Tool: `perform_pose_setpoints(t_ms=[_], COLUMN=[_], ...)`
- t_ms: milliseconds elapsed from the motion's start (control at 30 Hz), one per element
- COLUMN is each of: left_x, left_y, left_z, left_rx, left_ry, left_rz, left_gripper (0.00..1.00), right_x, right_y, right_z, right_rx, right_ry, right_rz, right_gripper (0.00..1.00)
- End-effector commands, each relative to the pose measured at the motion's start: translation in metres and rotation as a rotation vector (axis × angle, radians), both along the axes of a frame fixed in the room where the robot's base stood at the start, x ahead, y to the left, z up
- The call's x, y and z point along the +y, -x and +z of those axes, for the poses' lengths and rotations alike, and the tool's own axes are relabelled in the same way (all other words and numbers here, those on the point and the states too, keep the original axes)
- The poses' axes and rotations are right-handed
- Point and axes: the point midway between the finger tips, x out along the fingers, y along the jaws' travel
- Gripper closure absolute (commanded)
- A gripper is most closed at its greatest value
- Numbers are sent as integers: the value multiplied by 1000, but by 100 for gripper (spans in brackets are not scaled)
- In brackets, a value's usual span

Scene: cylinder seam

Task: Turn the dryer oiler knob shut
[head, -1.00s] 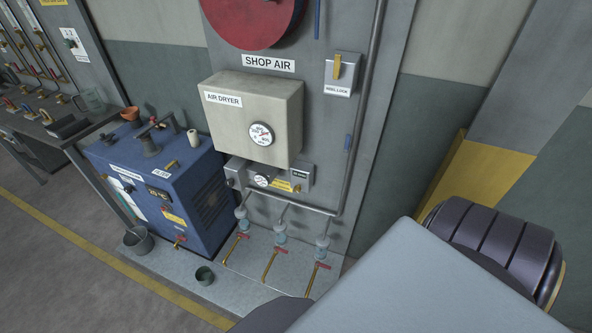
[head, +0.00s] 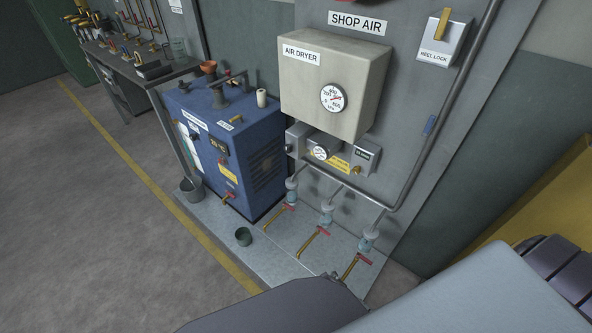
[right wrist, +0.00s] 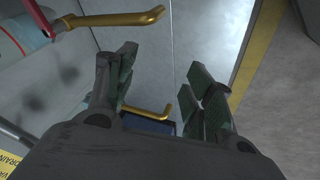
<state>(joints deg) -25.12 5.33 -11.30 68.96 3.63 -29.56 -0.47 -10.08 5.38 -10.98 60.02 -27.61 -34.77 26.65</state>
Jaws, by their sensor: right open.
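The air dryer (head: 345,70) is a beige box with a round gauge on the wall panel. Under it is a small fitting row with a second gauge (head: 320,152), a yellow label and a grey box (head: 364,156). A small brass knob (head: 356,170) shows at that box; its small lettering is too blurred to read, so I cannot tell if this is the oiler knob. In the right wrist view my right gripper (right wrist: 160,98) is open, with nothing between its fingers. It points down toward brass drain spouts (right wrist: 115,19). My left gripper is not in view.
Three red-handled drain valves (head: 323,231) hang from pipes below the dryer. A blue machine (head: 225,145) stands left of it, with a bucket (head: 192,188) and a small cup (head: 243,236) nearby. A reel lock box (head: 444,42) is upper right. Floor at left is clear.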

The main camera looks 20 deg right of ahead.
Motion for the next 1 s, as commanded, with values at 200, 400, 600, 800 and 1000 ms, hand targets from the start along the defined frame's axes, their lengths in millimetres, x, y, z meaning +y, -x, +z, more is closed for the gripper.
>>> perform_pose_setpoints(t_ms=[200,400,600,800,1000], left_x=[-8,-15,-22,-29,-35], left_y=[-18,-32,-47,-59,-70], left_z=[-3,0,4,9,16], left_rx=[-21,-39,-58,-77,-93], left_ry=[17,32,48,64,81], left_rz=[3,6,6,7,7], left_gripper=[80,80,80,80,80], right_x=[-9,-19,-28,-38,-48], right_y=[-41,-76,-108,-137,-163], right_z=[8,23,41,61,86], right_rx=[-69,-137,-212,-292,-379], right_ry=[47,90,132,173,212], right_rz=[-40,-83,-131,-184,-242], right_gripper=[47,47,47,47,47])
